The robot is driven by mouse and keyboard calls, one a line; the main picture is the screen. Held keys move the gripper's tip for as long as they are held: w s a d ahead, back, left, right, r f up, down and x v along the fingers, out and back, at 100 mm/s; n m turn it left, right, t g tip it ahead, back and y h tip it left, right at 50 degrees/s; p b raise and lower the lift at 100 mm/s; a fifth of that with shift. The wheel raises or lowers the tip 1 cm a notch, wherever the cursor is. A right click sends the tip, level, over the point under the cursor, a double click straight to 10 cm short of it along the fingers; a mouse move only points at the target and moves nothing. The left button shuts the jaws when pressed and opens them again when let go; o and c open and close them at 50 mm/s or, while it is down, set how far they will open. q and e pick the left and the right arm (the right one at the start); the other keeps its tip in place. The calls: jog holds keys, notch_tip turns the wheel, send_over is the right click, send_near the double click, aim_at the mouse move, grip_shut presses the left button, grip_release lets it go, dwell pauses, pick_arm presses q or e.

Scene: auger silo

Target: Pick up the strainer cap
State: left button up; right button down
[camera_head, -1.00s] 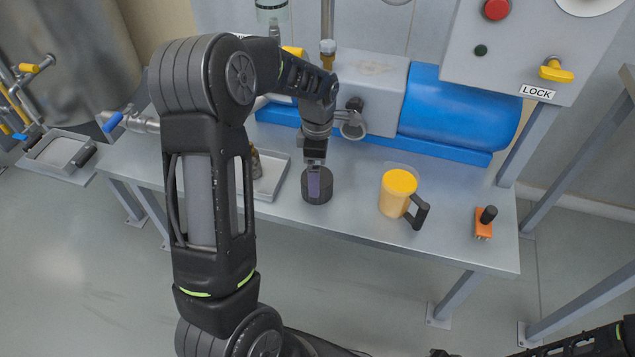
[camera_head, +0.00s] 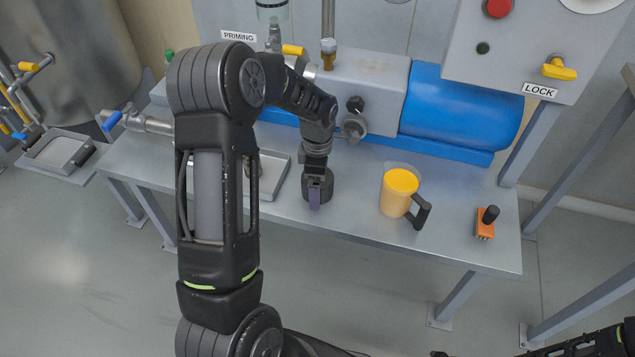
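A dark grey round cylinder (camera_head: 327,186), which I take to be the strainer cap, stands on the grey bench near its front edge. My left gripper (camera_head: 315,193) points down over it, and its purple-tipped finger lies in front of the cylinder's near side. The gripper hides much of the cylinder's top. I cannot tell whether the fingers touch it or how far apart they are. Part of my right arm shows at the lower right corner, and its gripper is not clearly visible.
A yellow-filled jug (camera_head: 398,188) with a dark handle stands right of the cylinder. An orange block with a black knob (camera_head: 485,224) is farther right. A shallow tray (camera_head: 275,172) lies left. The blue-ended pump (camera_head: 458,112) stands behind. Bench (camera_head: 355,215) between cylinder and jug is clear.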

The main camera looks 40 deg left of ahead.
dwell(0.4)
pick_arm(q)
jog(key=c, duration=1.5)
